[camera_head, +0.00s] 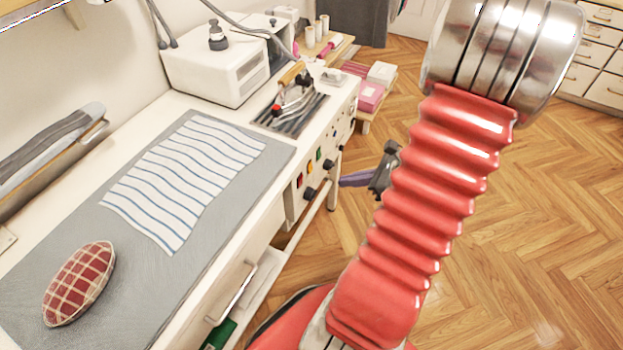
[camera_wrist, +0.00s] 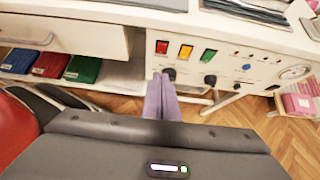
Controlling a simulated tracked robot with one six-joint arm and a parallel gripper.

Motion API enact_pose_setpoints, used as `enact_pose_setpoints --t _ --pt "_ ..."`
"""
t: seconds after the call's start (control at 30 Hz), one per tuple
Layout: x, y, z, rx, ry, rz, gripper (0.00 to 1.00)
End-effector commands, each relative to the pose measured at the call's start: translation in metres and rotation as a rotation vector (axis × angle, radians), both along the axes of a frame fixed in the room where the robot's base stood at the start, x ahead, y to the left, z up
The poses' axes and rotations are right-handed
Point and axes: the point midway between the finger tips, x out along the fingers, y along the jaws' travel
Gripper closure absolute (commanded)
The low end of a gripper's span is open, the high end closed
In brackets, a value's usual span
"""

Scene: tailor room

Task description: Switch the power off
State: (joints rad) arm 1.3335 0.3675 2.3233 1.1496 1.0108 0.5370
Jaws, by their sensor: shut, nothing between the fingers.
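The control panel is on the front of the white ironing station. In the wrist view it has a red rectangular switch or light (camera_wrist: 161,47), an orange one (camera_wrist: 185,51) and a green one (camera_wrist: 208,56). Black knobs (camera_wrist: 210,80) sit below them. The red one also shows in the head view (camera_head: 299,181). My gripper (camera_wrist: 161,76) is shut and empty, its purple fingers pointing at the panel just below the red one and beside the left black knob (camera_wrist: 169,74). In the head view my gripper (camera_head: 342,182) is right of the panel. I cannot tell whether it touches.
An iron (camera_head: 292,97) rests on the worktop near a white boiler (camera_head: 220,62). Striped cloth (camera_head: 185,175) and a checked cushion (camera_head: 79,283) lie on the grey mat (camera_head: 130,285). A drawer handle (camera_head: 233,292) juts out below. Wooden floor (camera_head: 500,260) lies open at right.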

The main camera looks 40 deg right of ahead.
Motion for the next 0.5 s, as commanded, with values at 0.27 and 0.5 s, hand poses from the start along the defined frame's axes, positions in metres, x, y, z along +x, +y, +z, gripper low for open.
enact_pose_setpoints --t 0.27,0.5 --pt "0.027 0.011 -0.024 0.003 0.002 0.004 1.00" --pt "0.053 0.021 -0.047 0.003 0.002 0.004 1.00"
